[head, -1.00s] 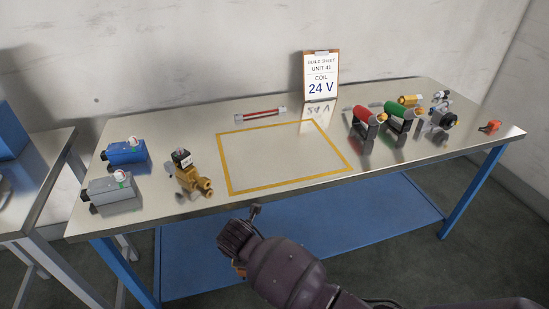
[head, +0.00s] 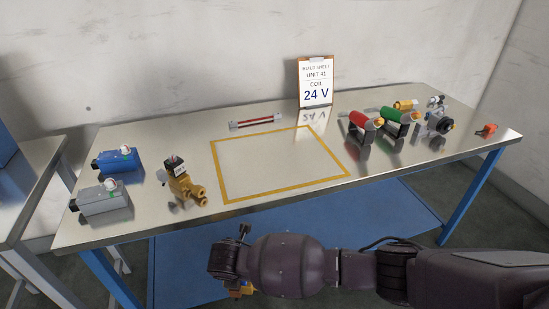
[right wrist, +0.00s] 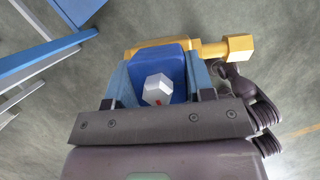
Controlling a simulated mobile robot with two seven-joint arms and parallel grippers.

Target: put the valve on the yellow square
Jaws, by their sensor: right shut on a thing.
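My right gripper (right wrist: 160,68) is shut on a valve, with one finger on each side of its blue block (right wrist: 176,58). The block has a pale hexagonal nut on top, and a brass-coloured body (right wrist: 226,48) sticks out beyond it to the right. In the head view only a bit of the brass (head: 242,290) shows under my right wrist, in front of the table's near edge and below its top. The yellow square (head: 287,188) is an empty outline on the tabletop. Another brass valve with a black coil (head: 181,183) stands left of it. My left gripper is not in view.
Blue (head: 117,160) and grey (head: 103,198) boxes lie at the table's left. Red (head: 362,125) and green (head: 397,117) parts stand right of the square. A build sheet reading 24 V (head: 315,82) stands behind, near a red-striped rod (head: 256,121).

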